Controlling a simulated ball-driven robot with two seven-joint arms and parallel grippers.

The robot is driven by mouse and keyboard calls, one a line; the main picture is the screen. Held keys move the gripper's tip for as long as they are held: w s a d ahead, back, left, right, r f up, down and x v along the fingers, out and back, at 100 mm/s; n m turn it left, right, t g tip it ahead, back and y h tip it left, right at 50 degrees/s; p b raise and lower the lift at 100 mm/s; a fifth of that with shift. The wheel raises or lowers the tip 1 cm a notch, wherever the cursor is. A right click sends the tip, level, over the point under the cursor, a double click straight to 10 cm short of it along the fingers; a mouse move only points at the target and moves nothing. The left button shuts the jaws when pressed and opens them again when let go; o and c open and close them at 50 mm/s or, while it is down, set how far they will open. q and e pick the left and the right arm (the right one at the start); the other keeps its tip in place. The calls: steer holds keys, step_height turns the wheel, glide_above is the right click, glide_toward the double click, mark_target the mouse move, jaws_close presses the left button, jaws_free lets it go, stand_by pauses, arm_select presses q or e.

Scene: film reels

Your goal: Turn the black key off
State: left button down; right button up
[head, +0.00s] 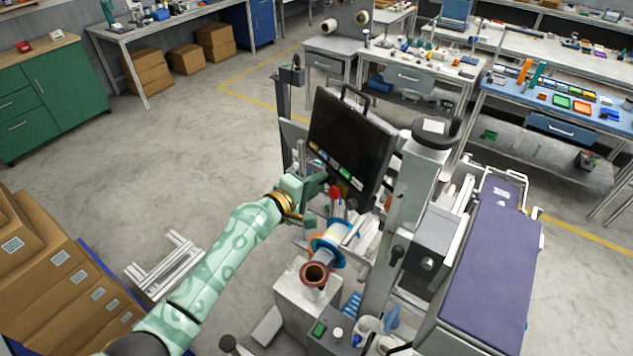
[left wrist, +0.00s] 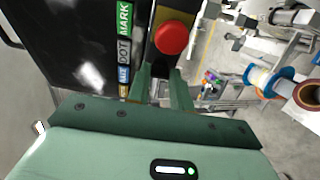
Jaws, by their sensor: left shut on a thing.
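My left gripper (head: 320,184) is at the lower left edge of the dark monitor panel (head: 345,138). In the left wrist view its two green fingers (left wrist: 161,84) reach up to a dark box just below a round red button (left wrist: 171,37). The red button also shows in the head view (head: 336,193), close beside the gripper. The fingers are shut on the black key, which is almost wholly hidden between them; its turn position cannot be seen. My right gripper is not in view.
Labels reading MARK and DOT (left wrist: 124,35) run along the panel's edge. A reel with blue flanges (head: 329,238) and a copper-coloured ring (head: 314,274) stand below the gripper. A column (head: 408,200) stands right of the panel. Open floor lies to the left.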

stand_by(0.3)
arm_select(q)
steer(key=c, duration=1.5)
jaws_free()
steer(key=shift+a, duration=0.15)
steer(key=v, duration=1.6)
steer(key=shift+s+b, duration=0.15)
steer(key=shift+b, duration=0.2)
